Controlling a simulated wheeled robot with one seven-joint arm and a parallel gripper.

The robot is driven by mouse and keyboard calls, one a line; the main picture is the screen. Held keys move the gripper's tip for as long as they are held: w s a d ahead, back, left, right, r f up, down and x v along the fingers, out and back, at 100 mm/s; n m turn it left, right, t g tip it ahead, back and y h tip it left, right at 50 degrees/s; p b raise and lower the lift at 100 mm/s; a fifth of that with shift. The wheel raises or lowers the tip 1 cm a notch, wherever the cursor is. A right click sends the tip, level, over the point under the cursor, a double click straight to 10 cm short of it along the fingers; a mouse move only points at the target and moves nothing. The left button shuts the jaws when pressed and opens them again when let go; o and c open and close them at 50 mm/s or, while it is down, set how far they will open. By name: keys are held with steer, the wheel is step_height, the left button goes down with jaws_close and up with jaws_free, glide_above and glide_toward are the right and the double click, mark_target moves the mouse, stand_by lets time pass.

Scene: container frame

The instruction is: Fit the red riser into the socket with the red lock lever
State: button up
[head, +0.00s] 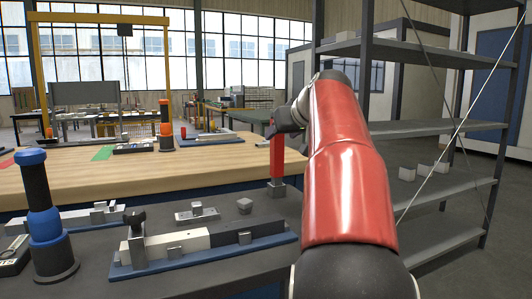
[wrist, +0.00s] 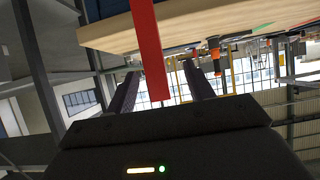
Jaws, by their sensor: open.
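The red riser (head: 277,156) is an upright red bar with a grey block at its foot, standing at the right end of the dark bench. My gripper (head: 280,127) is at its upper part, partly hidden by my arm. In the wrist view the red riser (wrist: 147,50) runs between the two dark fingers of my open gripper (wrist: 160,72), with gaps visible on both sides. A fixture on a blue base (head: 180,254) lies in front, with white and grey blocks and a black upright piece (head: 136,222). I cannot make out a red lock lever or its socket.
A blue post (head: 42,205) on a dark round foot stands at the left. Small grey blocks (head: 197,213) lie behind the fixture. A wooden table (head: 200,160) is beyond the bench, with an orange post (head: 165,128) on it. Metal shelving (head: 430,128) stands at the right.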

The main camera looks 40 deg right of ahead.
mark_target(275, 140)
steer(key=shift+w+d+r, duration=0.15)
steer(key=shift+w+d, duration=0.05)
steer(key=shift+d, duration=0.3)
steer(key=shift+w+d, duration=0.15)
steer(key=shift+w, duration=0.2)
steer(key=p+x, duration=0.1)
steer(key=x, duration=0.6)
steer(key=shift+s, duration=0.1)
steer(key=shift+c, duration=0.4)
jaws_close()
